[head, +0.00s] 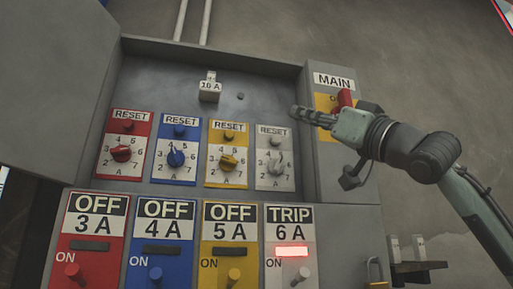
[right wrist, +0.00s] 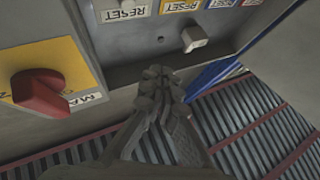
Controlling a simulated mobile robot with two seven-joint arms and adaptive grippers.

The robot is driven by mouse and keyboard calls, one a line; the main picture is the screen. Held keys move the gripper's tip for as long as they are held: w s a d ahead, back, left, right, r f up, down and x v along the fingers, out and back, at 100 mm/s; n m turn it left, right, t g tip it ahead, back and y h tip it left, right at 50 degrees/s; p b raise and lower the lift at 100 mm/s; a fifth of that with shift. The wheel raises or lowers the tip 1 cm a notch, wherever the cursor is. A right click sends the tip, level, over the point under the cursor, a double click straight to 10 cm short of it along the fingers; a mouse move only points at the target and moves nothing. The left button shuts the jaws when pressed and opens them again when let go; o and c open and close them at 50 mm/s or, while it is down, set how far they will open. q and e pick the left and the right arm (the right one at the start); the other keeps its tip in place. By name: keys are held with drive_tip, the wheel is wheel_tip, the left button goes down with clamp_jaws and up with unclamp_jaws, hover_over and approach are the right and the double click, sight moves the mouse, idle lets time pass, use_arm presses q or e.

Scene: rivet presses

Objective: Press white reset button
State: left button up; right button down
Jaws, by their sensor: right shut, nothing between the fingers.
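The white reset panel (head: 264,180) is the rightmost of the row inside the open cabinet. Its small white reset button (head: 275,141) sits under the RESET label and above a white dial (head: 276,164). My right gripper (head: 296,112) is shut and empty, up and to the right of the button and apart from it. My left gripper is not in view.
Red (head: 128,124), blue (head: 180,130) and yellow (head: 229,135) reset buttons are to the left. Below, the white TRIP 6A panel (head: 280,251) has a lit red lamp (head: 292,251). The red MAIN switch (head: 344,99) is close to my right gripper. A 10 A block (head: 209,89) sticks out above.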

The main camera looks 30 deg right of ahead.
sight(276, 140)
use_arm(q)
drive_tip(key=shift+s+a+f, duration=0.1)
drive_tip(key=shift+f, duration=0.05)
use_arm(e)
drive_tip(key=shift+w+r, duration=0.1)
drive_tip(key=shift+w, duration=0.1)
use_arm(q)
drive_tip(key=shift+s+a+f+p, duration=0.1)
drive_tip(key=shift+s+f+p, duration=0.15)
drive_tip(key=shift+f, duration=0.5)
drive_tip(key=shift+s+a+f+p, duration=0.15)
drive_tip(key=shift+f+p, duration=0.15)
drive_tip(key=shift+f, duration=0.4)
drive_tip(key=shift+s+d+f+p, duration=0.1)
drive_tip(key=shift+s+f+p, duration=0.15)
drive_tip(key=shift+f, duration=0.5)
use_arm(e)
drive_tip(key=shift+w+d, duration=0.3)
drive_tip(key=shift+w, duration=1.15)
drive_tip(key=shift+w+d, duration=0.35)
drive_tip(key=shift+w, duration=1.1)
drive_tip(key=shift+w+d, duration=0.3)
drive_tip(key=shift+w, duration=1.15)
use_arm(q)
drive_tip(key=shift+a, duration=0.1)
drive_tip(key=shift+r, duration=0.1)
